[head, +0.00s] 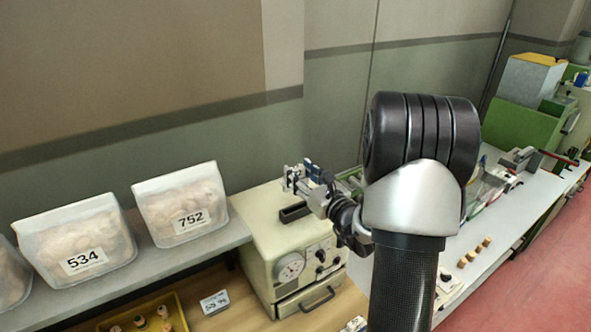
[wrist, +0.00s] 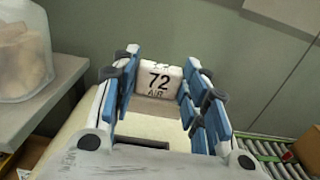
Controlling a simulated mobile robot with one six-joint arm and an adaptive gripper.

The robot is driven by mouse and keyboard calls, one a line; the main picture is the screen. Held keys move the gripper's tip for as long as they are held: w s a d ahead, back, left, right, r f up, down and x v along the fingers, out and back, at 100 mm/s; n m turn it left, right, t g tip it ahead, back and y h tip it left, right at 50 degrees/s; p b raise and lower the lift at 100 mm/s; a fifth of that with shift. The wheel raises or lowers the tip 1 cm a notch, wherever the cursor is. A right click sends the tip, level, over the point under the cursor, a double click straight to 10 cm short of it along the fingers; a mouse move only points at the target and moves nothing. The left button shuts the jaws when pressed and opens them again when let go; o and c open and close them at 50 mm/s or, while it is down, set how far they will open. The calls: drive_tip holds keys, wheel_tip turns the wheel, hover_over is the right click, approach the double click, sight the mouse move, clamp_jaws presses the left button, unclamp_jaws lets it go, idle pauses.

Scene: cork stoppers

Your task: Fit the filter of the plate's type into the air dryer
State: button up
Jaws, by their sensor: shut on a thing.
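My gripper (head: 303,180) is above the cream air dryer (head: 262,228), over the back part of its top. In the wrist view the blue-padded fingers (wrist: 162,62) are shut on a white filter (wrist: 146,72) marked "72" and "AIR", held near the fingertips. The filter is hard to make out in the head view. The dryer has a dark, raised slot (head: 295,212) on top and a dial with knobs on its front. The filter is apart from this slot. I cannot make out a type plate on the dryer.
Clear bags marked 534 (head: 88,262) and 752 (head: 190,221) stand on the grey shelf at left. A small "55 %" card (head: 214,302) lies on the wooden surface beside the dryer. A yellow tray (head: 118,322) holds corks. Several corks lie on the white bench (head: 520,200) at right.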

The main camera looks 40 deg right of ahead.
wheel_tip(320, 180, down, 6)
drive_tip(key=b, duration=0.3)
drive_tip(key=shift+f+b, duration=0.25)
drive_tip(key=shift+b, duration=0.05)
drive_tip(key=shift+s, duration=0.1)
idle(0.8)
drive_tip(key=shift+f+b, duration=1.7)
drive_tip(key=shift+b, duration=0.25)
idle(1.7)
drive_tip(key=o, duration=1.1)
drive_tip(key=s, duration=1.2)
drive_tip(key=shift+a, duration=0.4)
